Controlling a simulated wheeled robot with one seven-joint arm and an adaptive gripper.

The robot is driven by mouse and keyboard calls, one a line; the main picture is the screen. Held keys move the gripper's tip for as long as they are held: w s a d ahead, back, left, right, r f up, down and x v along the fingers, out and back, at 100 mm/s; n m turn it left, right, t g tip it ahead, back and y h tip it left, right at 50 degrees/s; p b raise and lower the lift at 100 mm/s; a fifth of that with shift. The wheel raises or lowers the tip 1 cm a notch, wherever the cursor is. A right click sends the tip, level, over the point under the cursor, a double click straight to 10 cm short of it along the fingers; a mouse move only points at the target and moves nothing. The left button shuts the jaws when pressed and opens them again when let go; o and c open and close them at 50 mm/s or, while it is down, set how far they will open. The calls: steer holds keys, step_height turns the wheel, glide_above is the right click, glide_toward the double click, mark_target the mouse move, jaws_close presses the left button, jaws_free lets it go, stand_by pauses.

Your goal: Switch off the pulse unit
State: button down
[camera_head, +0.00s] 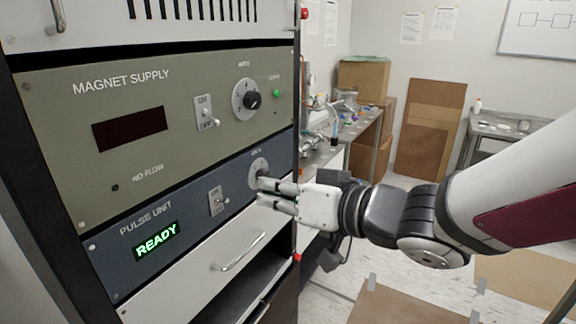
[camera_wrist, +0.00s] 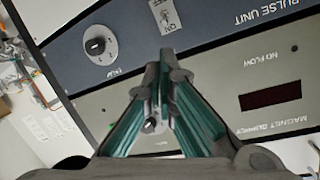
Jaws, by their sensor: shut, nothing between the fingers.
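The pulse unit (camera_head: 190,212) is a blue panel low in the rack, with a lit green READY display (camera_head: 156,240). Its small toggle switch (camera_head: 216,201) sits on a pale plate right of the display. The toggle also shows at the top edge of the wrist view (camera_wrist: 165,16), where the panel appears upside down; its lever's position is hard to tell. A round knob (camera_head: 259,171) is at the panel's right end. My gripper (camera_head: 260,191) is shut and empty in front of the panel, right of the toggle and just below the knob. Contact cannot be told.
The olive magnet supply (camera_head: 180,110) is above, with a dark display, its own toggle (camera_head: 207,117) and knob (camera_head: 248,99). A pale drawer with a handle (camera_head: 238,251) is below. A cluttered bench and cardboard stand behind, right of the rack.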

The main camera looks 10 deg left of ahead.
mark_target(223, 201)
stand_by(0.3)
steer(key=shift+w, duration=0.1)
steer(key=x, duration=1)
steer(key=shift+p, duration=0.35)
steer(key=shift+f+y+b, duration=0.15)
steer(key=shift+y+b, duration=0.15)
steer(key=shift+b, duration=0.55)
